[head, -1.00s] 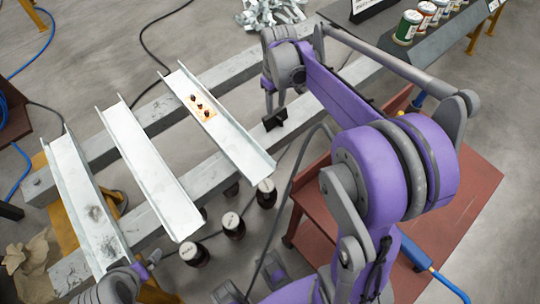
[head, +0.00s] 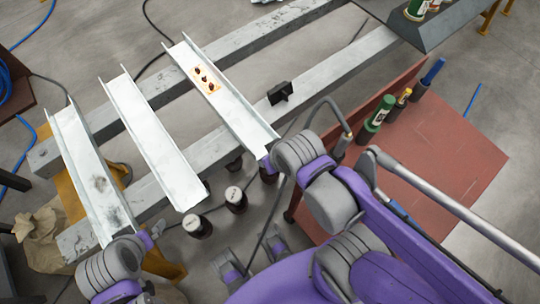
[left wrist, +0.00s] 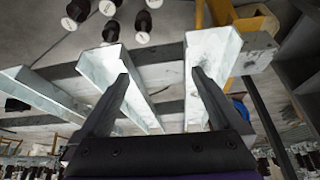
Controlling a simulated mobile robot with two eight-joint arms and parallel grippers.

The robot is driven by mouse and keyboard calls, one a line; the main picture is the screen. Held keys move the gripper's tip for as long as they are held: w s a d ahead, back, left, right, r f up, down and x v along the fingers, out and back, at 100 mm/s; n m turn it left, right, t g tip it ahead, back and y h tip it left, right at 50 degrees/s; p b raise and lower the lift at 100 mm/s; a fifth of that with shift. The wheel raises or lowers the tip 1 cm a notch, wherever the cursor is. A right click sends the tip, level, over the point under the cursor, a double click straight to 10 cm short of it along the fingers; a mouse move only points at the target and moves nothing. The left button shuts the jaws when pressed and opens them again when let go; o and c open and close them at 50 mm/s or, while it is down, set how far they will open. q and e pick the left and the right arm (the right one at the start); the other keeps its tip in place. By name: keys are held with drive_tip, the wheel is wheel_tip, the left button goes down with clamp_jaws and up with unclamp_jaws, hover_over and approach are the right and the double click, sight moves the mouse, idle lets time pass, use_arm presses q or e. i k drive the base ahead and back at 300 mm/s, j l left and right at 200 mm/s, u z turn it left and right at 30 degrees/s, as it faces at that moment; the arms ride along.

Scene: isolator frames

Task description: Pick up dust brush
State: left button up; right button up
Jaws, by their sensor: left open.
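I cannot make out a dust brush for certain in either view. My left gripper (left wrist: 160,88) is open and empty in the left wrist view, its two dark fingers apart in front of the metal channels. In the head view my left wrist is at the bottom left, beside the near end of the leftmost channel (head: 88,170). My right arm crosses the lower right of the head view. Its grey wrist is near the near end of the right channel (head: 222,95), and its fingers cannot be made out.
Three channels lie across two grey beams (head: 320,105). A small black block (head: 280,92) sits on the front beam. Dark bottles with white caps (head: 235,199) stand below. A red table (head: 450,150) at right holds a green bottle (head: 376,118) and slim yellow and blue items.

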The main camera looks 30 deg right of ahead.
sight(438, 65)
drive_tip(key=k+j, duration=0.2)
drive_tip(key=k, duration=0.25)
drive_tip(key=z, duration=1.45)
drive_tip(key=i+j+z, duration=0.1)
drive_tip(key=z, duration=0.25)
drive_tip(key=i+j+z, duration=0.1)
drive_tip(key=z, duration=0.3)
drive_tip(key=j+z, duration=0.15)
drive_tip(key=z, duration=0.2)
drive_tip(key=i+j, duration=0.15)
